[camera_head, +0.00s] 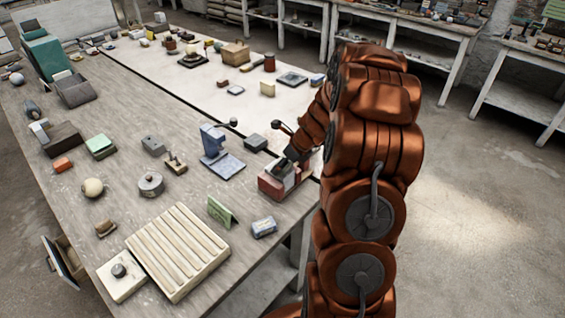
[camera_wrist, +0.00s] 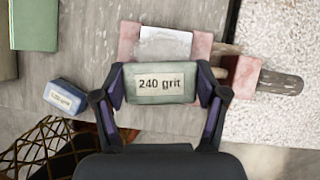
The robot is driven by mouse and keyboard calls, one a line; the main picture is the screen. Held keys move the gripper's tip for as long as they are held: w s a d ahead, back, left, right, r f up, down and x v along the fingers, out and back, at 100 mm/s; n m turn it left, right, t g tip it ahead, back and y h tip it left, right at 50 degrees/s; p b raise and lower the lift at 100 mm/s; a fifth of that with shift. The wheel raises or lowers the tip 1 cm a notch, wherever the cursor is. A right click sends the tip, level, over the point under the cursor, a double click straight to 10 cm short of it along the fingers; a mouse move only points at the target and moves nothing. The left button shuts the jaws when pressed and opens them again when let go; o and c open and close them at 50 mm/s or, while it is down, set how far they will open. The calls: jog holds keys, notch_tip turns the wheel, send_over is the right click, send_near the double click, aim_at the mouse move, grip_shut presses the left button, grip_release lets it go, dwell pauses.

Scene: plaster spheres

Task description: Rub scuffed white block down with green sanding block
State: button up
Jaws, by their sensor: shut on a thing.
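My gripper (camera_wrist: 162,92) is shut on the green sanding block (camera_wrist: 138,97), one finger at each end; its label reads "240 grit". The white block (camera_wrist: 166,43) sits between the pinkish-red jaws of a vise (camera_wrist: 128,40), and its top has a grey, scuffed look. The green block covers the lower edge of the white block in the wrist view; I cannot tell whether they touch. In the head view, the red vise (camera_head: 268,187) is at the bench's right edge with my gripper (camera_head: 284,168) over it; the white block is mostly hidden there.
A small blue block with a label (camera_wrist: 64,97) lies left of the vise. A folded green card (camera_head: 221,212) and a cream slatted rack (camera_head: 178,250) are nearby.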

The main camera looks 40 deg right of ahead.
jog(key=shift+f, duration=0.3)
jog(key=shift+r, duration=0.15)
jog(key=shift+w+d+p, duration=0.15)
jog(key=shift+d+p, duration=0.2)
jog(key=shift+p, duration=0.15)
jog(key=shift+w+d+f, duration=0.2)
jog(key=shift+d, duration=0.35)
jog(key=shift+s+a+r, duration=0.1)
jog(key=shift+s+a, duration=0.1)
jog(key=shift+a, duration=0.25)
jog(key=shift+s+a, duration=0.15)
jog(key=shift+a, duration=0.3)
jog(key=shift+s+a+f, duration=0.1)
jog(key=shift+s+a, duration=0.15)
jog(key=shift+a, duration=0.3)
jog(key=shift+s+a+f, duration=0.1)
jog(key=shift+s+a, duration=0.15)
jog(key=shift+a, duration=0.25)
jog(key=shift+w+d+r, duration=0.1)
jog(key=shift+w+d, duration=0.2)
jog(key=shift+d, duration=0.35)
jog(key=shift+w+d+r, duration=0.1)
jog(key=shift+w+d, duration=0.2)
jog(key=shift+d, duration=0.4)
jog(key=shift+w+d, duration=0.3)
jog(key=shift+d, duration=0.35)
